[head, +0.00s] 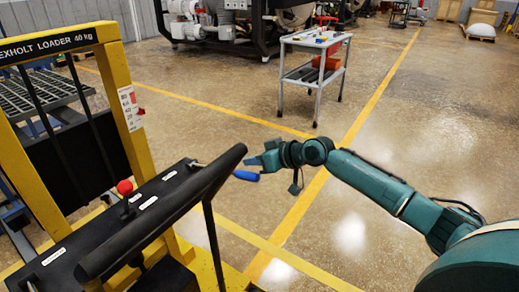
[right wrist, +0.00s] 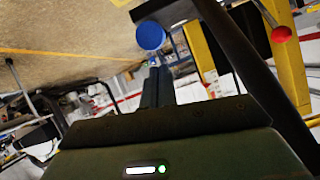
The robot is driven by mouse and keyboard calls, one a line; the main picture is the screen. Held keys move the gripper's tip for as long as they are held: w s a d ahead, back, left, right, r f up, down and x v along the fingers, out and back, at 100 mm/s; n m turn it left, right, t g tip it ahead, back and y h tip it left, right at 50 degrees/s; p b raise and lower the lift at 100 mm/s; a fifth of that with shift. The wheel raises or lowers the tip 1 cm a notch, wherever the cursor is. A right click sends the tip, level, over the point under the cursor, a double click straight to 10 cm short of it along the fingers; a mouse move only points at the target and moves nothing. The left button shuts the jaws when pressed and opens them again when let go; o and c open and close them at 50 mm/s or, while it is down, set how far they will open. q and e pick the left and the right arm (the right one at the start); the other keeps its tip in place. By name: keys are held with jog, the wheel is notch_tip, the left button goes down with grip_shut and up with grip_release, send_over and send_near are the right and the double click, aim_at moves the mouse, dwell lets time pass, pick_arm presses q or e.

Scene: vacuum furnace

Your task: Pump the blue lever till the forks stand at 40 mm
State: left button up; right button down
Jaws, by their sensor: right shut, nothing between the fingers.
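The blue lever (head: 246,175) shows its blue grip just past the right end of the loader's black push bar. In the right wrist view the blue grip's round end (right wrist: 150,35) lies just beyond my fingertips. My right gripper (head: 256,162) is shut and empty beside the blue grip, at its upper right in the head view; I cannot tell whether they touch. Its closed fingers (right wrist: 156,72) point at the grip. The yellow loader (head: 115,75) carries a height scale (head: 130,108) on its right post; its reading is too small to tell. The forks are not clearly visible. My left gripper is not in view.
The black push bar (head: 165,210) and a red ball knob (head: 125,187) are close to the lever. A grey cart (head: 314,75) stands farther back, with red items on it. The floor right of the loader is clear, with yellow lines.

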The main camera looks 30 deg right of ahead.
jog(key=shift+s+f, duration=0.2)
jog(key=shift+f, duration=0.4)
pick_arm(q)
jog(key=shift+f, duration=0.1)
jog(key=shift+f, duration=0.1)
